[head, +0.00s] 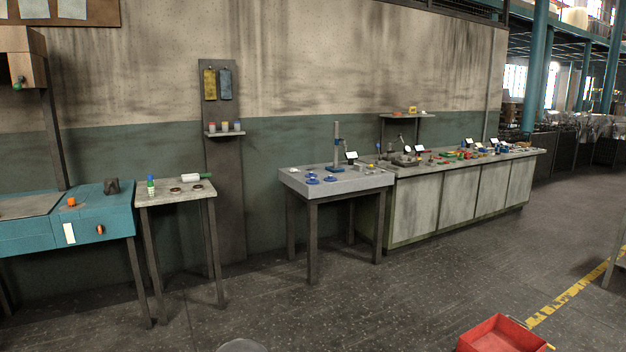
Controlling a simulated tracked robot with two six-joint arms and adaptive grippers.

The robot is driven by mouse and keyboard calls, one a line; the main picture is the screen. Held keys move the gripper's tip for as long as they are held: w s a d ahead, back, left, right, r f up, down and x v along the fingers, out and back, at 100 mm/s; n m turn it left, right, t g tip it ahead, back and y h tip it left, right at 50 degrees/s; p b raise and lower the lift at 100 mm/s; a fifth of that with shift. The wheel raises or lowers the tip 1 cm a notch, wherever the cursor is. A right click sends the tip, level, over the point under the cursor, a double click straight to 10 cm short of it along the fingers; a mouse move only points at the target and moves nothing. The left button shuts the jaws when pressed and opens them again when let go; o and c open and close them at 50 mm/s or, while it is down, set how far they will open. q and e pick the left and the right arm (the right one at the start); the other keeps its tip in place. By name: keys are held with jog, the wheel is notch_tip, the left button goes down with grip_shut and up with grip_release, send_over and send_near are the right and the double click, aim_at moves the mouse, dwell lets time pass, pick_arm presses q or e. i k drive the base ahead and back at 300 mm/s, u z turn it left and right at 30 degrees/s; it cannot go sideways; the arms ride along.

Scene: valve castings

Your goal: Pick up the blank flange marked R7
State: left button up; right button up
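No marking R7 can be read at this distance, so I cannot tell which thing is the blank flange. Several small blue round pieces (312,181) lie on the grey-topped table in the middle. Two dark reddish discs (176,190) lie on the small side table at the left. Many small parts (470,153) lie on the long bench at the right, too small to tell apart. Neither of my grippers is in view.
The grey-topped table (345,186) carries a stand with a column (337,146). A blue workbench (88,226) is at the left, beside the side table (150,196). A red bin (497,334) is on the floor at the bottom right. The floor (400,300) between is clear.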

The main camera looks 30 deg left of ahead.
aim_at(312, 181)
jog(key=u, duration=0.35)
jog(key=i, duration=0.3)
jog(key=u, duration=0.95)
jog(key=i, duration=1.15)
jog(key=u, duration=1)
jog(key=i, duration=2.7)
jog(key=z, duration=0.8)
jog(key=i, duration=1.15)
jog(key=z, duration=1.05)
jog(key=i, duration=0.55)
jog(key=z, duration=0.35)
jog(key=k, duration=0.95)
jog(key=z, duration=0.05)
